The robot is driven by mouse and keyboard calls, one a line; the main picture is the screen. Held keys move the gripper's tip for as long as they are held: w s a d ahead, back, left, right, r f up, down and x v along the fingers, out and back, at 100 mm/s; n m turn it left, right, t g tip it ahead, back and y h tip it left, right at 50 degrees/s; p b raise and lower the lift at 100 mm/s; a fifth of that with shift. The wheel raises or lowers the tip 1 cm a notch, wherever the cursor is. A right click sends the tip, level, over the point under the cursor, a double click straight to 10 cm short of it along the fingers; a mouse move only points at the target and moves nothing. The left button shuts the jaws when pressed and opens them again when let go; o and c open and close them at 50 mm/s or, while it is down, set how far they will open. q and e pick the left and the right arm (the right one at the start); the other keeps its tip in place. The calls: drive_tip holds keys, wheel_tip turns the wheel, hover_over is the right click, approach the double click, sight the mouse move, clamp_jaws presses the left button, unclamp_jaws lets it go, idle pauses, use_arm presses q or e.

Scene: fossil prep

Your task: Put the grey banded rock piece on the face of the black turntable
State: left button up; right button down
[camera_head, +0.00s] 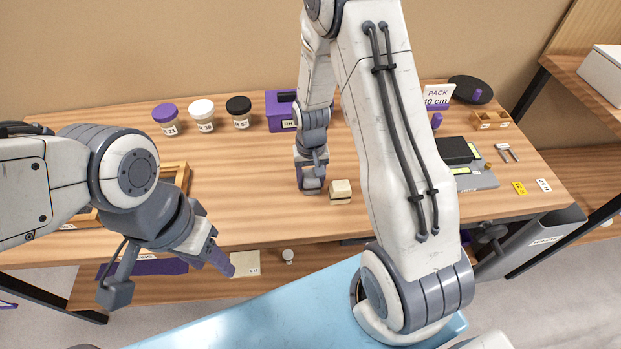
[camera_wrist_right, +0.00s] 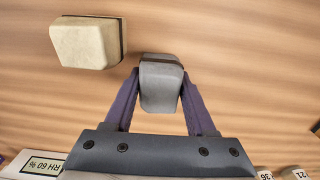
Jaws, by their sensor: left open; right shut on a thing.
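The grey banded rock piece (camera_wrist_right: 161,85), a small grey block with a dark band near one end, is between the purple fingers of my right gripper (camera_wrist_right: 158,92) in the right wrist view. That gripper is shut on it. In the head view my right gripper (camera_head: 312,186) is low over the middle of the table and hides the piece; I cannot tell whether it touches the wood. The black turntable (camera_head: 484,83) looks to be the dark disc at the back right, with a small purple part in front of its face. My left gripper (camera_head: 220,262) is open and empty, over the table's front edge.
A cream block with a dark band (camera_head: 341,190) lies right beside my right gripper. Lidded jars (camera_head: 202,114) and a purple box (camera_head: 281,112) stand behind. A black box (camera_head: 455,151) lies at right.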

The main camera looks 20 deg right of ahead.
drive_tip(key=shift+c, duration=1.1)
unclamp_jaws()
drive_tip(key=shift+f, duration=0.1)
